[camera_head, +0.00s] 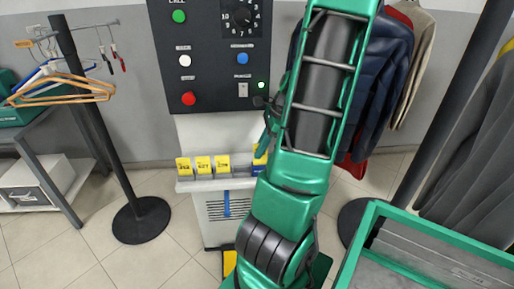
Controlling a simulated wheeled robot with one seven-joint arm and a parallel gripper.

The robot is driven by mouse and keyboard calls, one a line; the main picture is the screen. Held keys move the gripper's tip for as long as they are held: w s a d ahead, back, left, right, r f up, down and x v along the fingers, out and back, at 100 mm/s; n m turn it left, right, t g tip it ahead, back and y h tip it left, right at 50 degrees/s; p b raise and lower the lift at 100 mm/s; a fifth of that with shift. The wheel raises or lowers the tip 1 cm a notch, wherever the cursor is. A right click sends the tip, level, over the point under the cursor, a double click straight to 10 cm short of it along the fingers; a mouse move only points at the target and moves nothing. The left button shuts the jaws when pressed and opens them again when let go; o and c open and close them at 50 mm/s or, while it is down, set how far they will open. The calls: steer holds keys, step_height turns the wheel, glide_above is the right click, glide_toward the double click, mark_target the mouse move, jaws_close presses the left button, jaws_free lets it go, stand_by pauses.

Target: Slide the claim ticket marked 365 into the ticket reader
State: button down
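Several yellow claim tickets stand in a pale rack (216,184) below the control panel. A left ticket (184,167), a second ticket (203,165) and a third ticket (222,163) show small black numbers that I cannot read surely. A further yellow ticket (260,155) is partly hidden by my arm. I cannot tell which is marked 365. What looks like the ticket reader (242,89) is a small light plate with a slot on the panel, beside a lit green lamp. My gripper (262,103) is mostly hidden behind my arm, close to the panel's lower right; its fingers and any held ticket cannot be made out.
The dark panel (208,60) carries a dial (240,17) and green, white, red and blue buttons. A black post with hangers (62,90) stands left, near a grey shelf. Garments (385,60) hang at right. A green-rimmed bin (440,240) fills the lower right.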

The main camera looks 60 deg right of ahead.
steer(key=shift+f, duration=1.5)
steer(key=shift+s+a+f, duration=0.1)
steer(key=c, duration=2)
jaws_free()
steer(key=shift+o, duration=0.5)
steer(key=v, duration=1.1)
steer(key=r+n+g, duration=0.1)
steer(key=n+g, duration=0.1)
steer(key=n, duration=0.3)
glide_above(255, 166)
steer(key=s+a, duration=0.1)
steer(key=s, duration=0.1)
steer(key=s+a+r+n+h, duration=0.1)
steer(key=s+a+n, duration=0.2)
steer(key=a+n, duration=0.5)
steer(key=s+a+r+n+g+h, duration=0.1)
steer(key=s+a+n, duration=0.3)
steer(key=a+n, duration=0.4)
steer(key=shift+s+a+r+n+h, duration=0.25)
steer(key=shift+a+r, duration=0.2)
steer(key=shift+a, duration=0.4)
